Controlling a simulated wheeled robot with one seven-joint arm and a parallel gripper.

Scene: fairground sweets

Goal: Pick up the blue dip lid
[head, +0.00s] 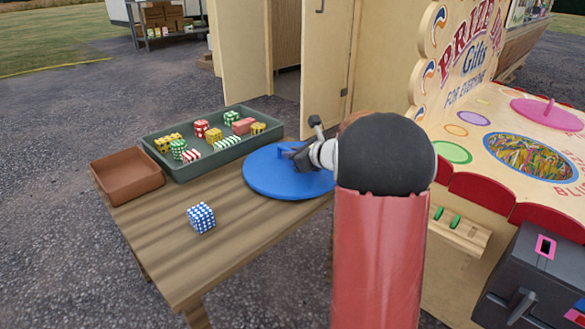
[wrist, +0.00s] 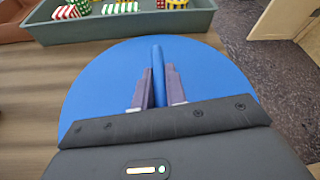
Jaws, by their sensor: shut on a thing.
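The blue dip lid (head: 265,183) is a flat round disc with a raised bar handle, at the right end of the wooden table in the head view. In the wrist view the lid (wrist: 95,85) fills the middle, and its upright blue handle (wrist: 158,70) stands between my fingers. My gripper (wrist: 158,88) is shut on the handle, one finger on each side. In the head view my gripper (head: 290,152) is over the lid, and my arm hides part of the lid's right side. I cannot tell whether the lid touches the table.
A green tray (head: 208,163) of patterned blocks stands behind the lid, close to it. A brown empty box (head: 128,176) is left of the tray. A blue-and-white block (head: 201,218) sits on the bare table (head: 165,245). A prize stall (head: 500,150) stands to the right.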

